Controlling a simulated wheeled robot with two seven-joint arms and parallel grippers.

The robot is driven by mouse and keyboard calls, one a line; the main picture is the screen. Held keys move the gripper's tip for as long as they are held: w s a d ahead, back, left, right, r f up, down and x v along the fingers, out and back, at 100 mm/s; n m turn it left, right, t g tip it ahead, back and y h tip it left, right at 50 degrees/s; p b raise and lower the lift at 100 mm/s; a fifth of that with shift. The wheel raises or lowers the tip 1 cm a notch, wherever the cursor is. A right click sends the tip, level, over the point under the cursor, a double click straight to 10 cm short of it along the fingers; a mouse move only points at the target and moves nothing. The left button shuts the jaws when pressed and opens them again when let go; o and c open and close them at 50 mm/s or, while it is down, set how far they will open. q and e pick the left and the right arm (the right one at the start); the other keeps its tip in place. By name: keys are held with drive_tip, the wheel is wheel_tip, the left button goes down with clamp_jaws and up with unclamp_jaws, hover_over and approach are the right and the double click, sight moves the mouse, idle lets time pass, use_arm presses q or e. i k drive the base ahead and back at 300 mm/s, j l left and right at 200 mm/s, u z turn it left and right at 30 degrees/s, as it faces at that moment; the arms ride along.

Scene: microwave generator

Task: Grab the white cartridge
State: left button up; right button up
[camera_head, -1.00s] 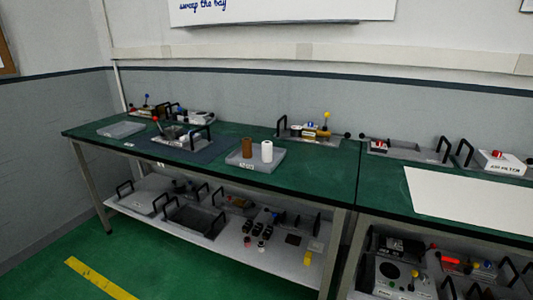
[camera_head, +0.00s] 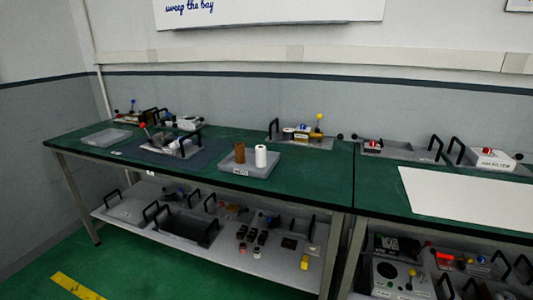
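The white cartridge (camera_head: 261,156) stands upright on a grey tray (camera_head: 262,171) on the green-topped workbench. A brown cartridge (camera_head: 239,152) stands upright just to its left on the same tray, with a small gap between them. Neither of my grippers shows in the head view, and nothing is touching the white cartridge.
A dark mat with a grey handled tray (camera_head: 182,150) lies left of the cartridges. Another handled tray (camera_head: 302,141) with a yellow-knobbed part stands behind them. A lower shelf (camera_head: 215,250) holds more trays and small parts. Bare green bench top (camera_head: 318,178) lies right of the cartridges.

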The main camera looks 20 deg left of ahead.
sight(261, 150)
drive_tip(key=i+j+z, duration=0.15)
drive_tip(key=j+z, duration=0.3)
drive_tip(key=j, duration=0.65)
drive_tip(key=j+z, duration=0.4)
drive_tip(key=j, duration=0.7)
